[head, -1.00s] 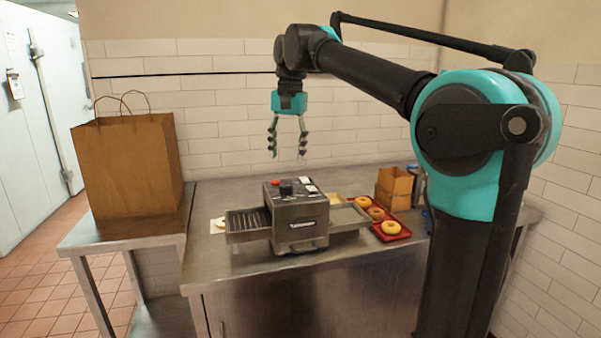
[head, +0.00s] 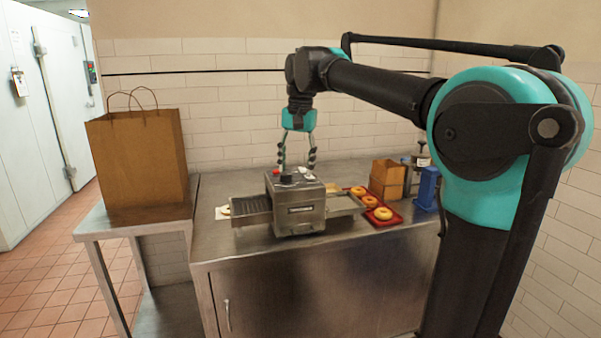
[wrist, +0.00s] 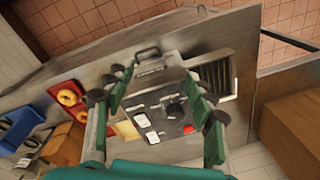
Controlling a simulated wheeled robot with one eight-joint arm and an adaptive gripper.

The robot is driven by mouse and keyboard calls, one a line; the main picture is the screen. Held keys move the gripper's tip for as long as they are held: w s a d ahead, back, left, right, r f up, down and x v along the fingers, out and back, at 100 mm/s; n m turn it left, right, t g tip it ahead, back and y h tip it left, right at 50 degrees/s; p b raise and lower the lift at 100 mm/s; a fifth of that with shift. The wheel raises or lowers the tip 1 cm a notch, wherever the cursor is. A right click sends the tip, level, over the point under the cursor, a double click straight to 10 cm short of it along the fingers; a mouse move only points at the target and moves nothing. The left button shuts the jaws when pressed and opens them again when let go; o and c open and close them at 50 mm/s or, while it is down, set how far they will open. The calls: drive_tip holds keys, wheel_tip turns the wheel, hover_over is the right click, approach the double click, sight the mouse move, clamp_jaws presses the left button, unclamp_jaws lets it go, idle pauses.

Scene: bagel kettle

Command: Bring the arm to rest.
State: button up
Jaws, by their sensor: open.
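My gripper (head: 297,160) is open and empty, pointing down above and just behind the top of the metal slicer-like machine (head: 299,212) in the head view. In the wrist view my gripper (wrist: 155,80) has its green fingers spread, with the machine's control panel (wrist: 160,115) showing between them. I see no contact between the fingers and the machine, though the fingertips overlap its top edge in the head view. My arm is raised and stretched out over the steel counter (head: 260,262).
A red tray (head: 387,220) with bagels (head: 383,213) lies right of the machine. A brown box (head: 388,178) and a blue object (head: 427,188) stand beside it. A paper bag (head: 140,160) stands on the left table (head: 125,225). The counter's front edge looks clear.

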drive_tip(key=s+d+f+n+t, duration=0.1)
drive_tip(key=s+d+f, duration=0.2)
drive_tip(key=d+f, duration=0.6)
drive_tip(key=s+d+f+n+t, duration=0.1)
drive_tip(key=s+d+f, duration=0.25)
drive_tip(key=f, duration=0.85)
drive_tip(key=s+d+f, duration=0.4)
drive_tip(key=s+f, duration=0.2)
drive_tip(key=f, duration=0.1)
drive_tip(key=s+d+f+n+t, duration=0.1)
drive_tip(key=s+d+f, duration=0.2)
drive_tip(key=s+f, duration=0.3)
wheel_tip(320, 180, down, 2)
drive_tip(key=shift+s+d+t+h, duration=0.3)
drive_tip(key=shift+s+d+h, duration=0.1)
drive_tip(key=shift+c, duration=0.5)
